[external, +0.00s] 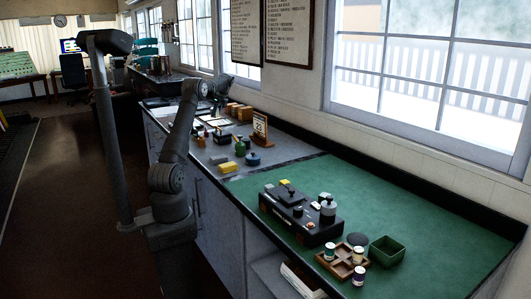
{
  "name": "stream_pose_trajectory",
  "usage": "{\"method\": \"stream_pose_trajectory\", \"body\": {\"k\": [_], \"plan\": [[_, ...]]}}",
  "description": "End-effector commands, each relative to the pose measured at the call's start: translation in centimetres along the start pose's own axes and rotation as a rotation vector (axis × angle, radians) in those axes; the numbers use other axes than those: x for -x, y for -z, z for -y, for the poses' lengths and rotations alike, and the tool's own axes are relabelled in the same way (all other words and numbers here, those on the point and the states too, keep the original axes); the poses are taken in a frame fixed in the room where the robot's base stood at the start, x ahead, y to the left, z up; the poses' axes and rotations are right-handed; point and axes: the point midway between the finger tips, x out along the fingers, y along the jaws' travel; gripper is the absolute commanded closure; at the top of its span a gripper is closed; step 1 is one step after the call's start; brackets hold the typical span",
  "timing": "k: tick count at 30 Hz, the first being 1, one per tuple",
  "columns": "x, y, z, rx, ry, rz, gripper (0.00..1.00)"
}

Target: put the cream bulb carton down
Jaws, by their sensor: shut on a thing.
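My arm reaches up and over the far part of the counter, with my gripper (222,97) at its end, small and dark in this view. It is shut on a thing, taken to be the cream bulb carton. The carton itself cannot be made out clearly, as the wrist and distance hide it. Whether it touches the counter cannot be told.
Tan boxes (240,112) and a calendar stand (260,127) are near the wall. A yellow block (229,167) and small pots lie nearer. The green mat (390,190) holds a black device (300,215), a wooden tray (328,262) and a green bin (387,251); its right part is clear.

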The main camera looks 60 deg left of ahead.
Motion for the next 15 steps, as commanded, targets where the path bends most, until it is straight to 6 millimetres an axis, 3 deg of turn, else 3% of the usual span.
{"method": "stream_pose_trajectory", "body": {"k": [6, 15], "plan": [[1.0, 2.5, 4.3, -0.363, 0.153, -0.001, 0.89], [2.6, 5.7, 8.9, -0.781, 0.327, 0.000, 0.89]]}}
